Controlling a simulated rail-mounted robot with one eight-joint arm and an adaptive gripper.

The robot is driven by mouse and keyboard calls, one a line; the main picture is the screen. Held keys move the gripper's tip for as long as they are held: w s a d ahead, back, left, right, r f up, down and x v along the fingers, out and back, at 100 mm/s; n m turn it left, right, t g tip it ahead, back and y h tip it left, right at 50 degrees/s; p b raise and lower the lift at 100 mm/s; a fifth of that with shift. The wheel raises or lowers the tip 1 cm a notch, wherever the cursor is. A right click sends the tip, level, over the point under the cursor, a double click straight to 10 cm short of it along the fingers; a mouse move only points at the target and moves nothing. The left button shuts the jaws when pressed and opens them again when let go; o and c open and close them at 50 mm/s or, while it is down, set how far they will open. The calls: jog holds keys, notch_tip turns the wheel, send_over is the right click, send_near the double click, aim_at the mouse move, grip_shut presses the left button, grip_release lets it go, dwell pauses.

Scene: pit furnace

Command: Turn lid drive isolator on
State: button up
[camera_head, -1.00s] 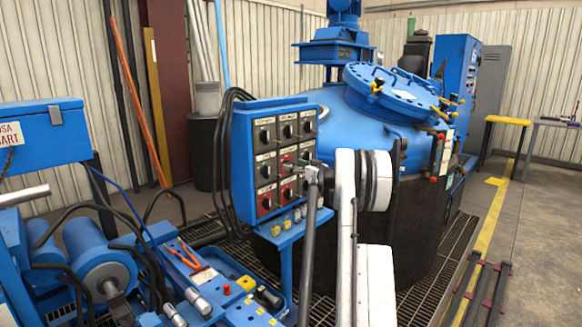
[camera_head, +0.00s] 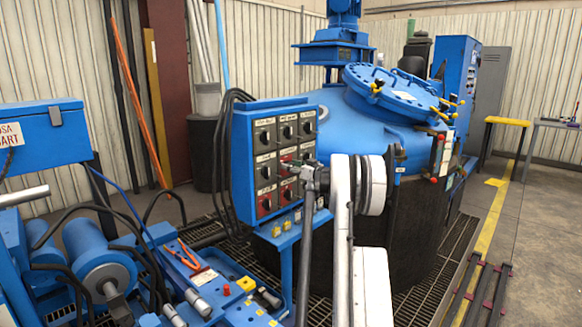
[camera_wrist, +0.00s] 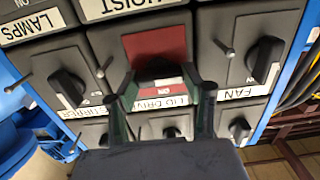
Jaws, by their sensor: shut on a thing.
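The lid drive isolator (camera_wrist: 155,50) is a switch with a red plate, upside down in the middle of the wrist view, with a "LID DRIVE" label on its lower side there. My gripper (camera_wrist: 165,80) is shut on its dark knob, one finger on each side. The knob is mostly hidden, so its angle cannot be told. A red strip reading "ON" shows between the fingers. In the head view, my gripper (camera_head: 290,170) reaches the blue control panel (camera_head: 241,165) from the right, at its middle row of switches.
Neighbouring switches are close by: the fan switch (camera_wrist: 265,60) on the right and another knob (camera_wrist: 68,88) on the left in the wrist view. Black cables (camera_head: 222,130) hang beside the panel. The blue furnace vessel (camera_head: 345,125) with its round lid (camera_head: 400,90) stands behind the arm.

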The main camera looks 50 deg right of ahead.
jog(key=shift+m, duration=0.4)
jog(key=m, duration=0.3)
jog(key=shift+m+b, duration=0.3)
jog(key=m, duration=0.4)
jog(key=shift+d+f+m, duration=0.1)
jog(key=shift+d+m, duration=0.05)
jog(key=shift+m, duration=0.15)
jog(key=m, duration=0.4)
jog(key=shift+m+b, duration=0.3)
jog(key=shift+b, duration=0.05)
jog(key=shift+f+m, duration=0.15)
jog(key=shift+m, duration=2.05)
jog(key=o, duration=1.1)
